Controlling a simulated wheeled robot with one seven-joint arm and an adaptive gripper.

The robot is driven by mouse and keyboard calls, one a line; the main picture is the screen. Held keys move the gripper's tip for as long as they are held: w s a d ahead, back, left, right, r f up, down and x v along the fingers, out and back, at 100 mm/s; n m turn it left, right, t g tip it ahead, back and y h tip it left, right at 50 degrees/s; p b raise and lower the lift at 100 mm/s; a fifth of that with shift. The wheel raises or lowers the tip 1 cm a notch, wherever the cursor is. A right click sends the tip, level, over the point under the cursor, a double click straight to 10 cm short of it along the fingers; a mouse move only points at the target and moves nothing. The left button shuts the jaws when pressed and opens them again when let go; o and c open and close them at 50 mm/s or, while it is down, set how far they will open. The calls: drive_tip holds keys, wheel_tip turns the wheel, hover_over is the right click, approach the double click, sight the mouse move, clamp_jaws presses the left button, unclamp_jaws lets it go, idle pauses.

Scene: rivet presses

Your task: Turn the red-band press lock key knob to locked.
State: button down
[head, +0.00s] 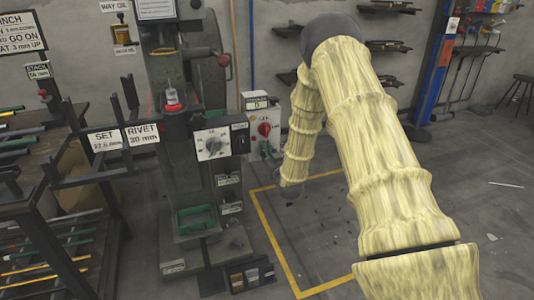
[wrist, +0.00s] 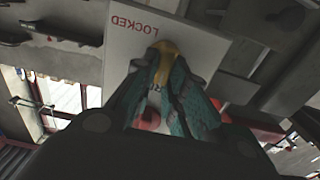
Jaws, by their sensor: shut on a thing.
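In the wrist view, my gripper (wrist: 165,62) has teal finger pads, closed together on a brass-yellow piece that looks like the lock key knob (wrist: 164,46). The fingers cover most of the knob, so I cannot tell its angle. A pale panel (wrist: 122,50) behind it has the word LOCKED upside down, just above and left of the fingertips. A red round part (wrist: 149,119) shows between the fingers. In the head view, my arm hangs down right of the press (head: 180,130); the gripper itself is not clear there.
A grey box with a red rotary switch (head: 264,129) stands right of the press. A dial box (head: 212,144) is on the press's front. A rack of rods (head: 50,240) stands left. Yellow floor lines (head: 270,236) mark open floor. Wall shelves (head: 388,46) are behind my arm.

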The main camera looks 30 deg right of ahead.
drive_tip(key=shift+m, duration=0.4)
drive_tip(key=shift+s+d+f+m+b, duration=0.1)
drive_tip(key=shift+d+f+m+b, duration=0.15)
drive_tip(key=shift+m, duration=2.6)
drive_tip(key=shift+s+d+f+m+b, duration=0.1)
drive_tip(key=shift+d+f+m+b, duration=0.2)
drive_tip(key=shift+m, duration=2.6)
drive_tip(key=shift+s+d+f+m+b, duration=0.1)
drive_tip(key=shift+d+f+m, duration=0.2)
drive_tip(key=shift+m, duration=2.55)
drive_tip(key=shift+a, duration=0.1)
drive_tip(key=c, duration=1.4)
unclamp_jaws()
drive_tip(key=shift+c, duration=0.2)
drive_tip(key=v, duration=1.1)
drive_tip(key=shift+s+a, duration=0.2)
drive_tip(key=shift+s, duration=0.2)
